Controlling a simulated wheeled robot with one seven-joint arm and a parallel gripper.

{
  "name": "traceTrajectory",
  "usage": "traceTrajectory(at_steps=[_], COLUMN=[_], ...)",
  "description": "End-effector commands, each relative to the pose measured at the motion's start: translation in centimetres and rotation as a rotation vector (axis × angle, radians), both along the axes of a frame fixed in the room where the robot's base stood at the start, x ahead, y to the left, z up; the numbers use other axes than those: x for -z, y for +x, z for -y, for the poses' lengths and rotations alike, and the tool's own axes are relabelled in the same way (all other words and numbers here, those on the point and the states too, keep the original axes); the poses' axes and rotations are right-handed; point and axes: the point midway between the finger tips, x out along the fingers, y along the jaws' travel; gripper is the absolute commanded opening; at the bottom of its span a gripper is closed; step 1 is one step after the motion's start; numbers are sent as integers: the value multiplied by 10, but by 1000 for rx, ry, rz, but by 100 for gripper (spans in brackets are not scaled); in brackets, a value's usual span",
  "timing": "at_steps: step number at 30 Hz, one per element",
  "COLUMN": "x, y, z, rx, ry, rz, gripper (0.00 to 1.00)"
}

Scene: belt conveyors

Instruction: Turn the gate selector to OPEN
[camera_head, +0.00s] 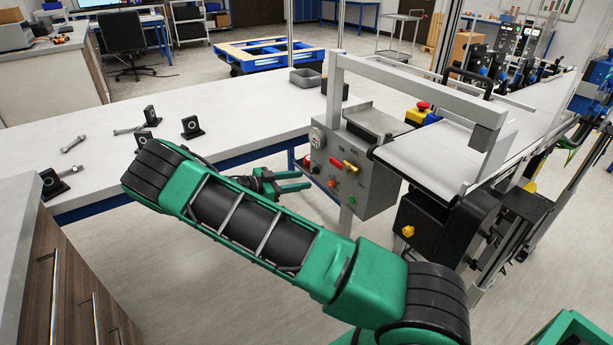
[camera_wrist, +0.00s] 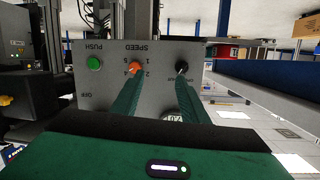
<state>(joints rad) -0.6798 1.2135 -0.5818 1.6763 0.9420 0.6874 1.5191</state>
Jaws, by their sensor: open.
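The grey control box (camera_head: 368,182) hangs at the near end of the conveyor. Its face carries a red-and-yellow handle (camera_head: 345,165), an orange knob (camera_head: 331,183), a green button (camera_head: 351,198) and a small dark knob (camera_wrist: 181,67). I cannot read which control is the gate selector; the lettering beside the dark knob is too small. My gripper (camera_head: 307,181) is open and empty, its fingers pointing at the box's lower left part. In the wrist view, which shows the box upside down, the left fingertip overlaps the orange knob and the right one lies near the dark knob. Contact is unclear.
A white worktable (camera_head: 230,95) with bolts and black brackets stands at left. The conveyor belt (camera_head: 430,160) runs back to the right under a grey frame (camera_head: 410,85). A red emergency button (camera_head: 422,106) sits on a yellow box. A wooden cabinet (camera_head: 70,290) stands at near left.

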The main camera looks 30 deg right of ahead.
Motion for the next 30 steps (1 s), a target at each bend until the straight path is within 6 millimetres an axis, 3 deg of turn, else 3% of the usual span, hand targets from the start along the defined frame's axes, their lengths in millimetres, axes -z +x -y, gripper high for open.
traceTrajectory(at_steps=[9, 14, 17, 30], x=[20, 21, 21, 22], y=[27, 29, 30, 37], z=[-37, -38, -29, 44], rx=[-103, -115, -116, -114], ry=[-192, -213, -213, -212], rz=[200, 229, 230, 226], gripper=[40, 40, 40, 40])
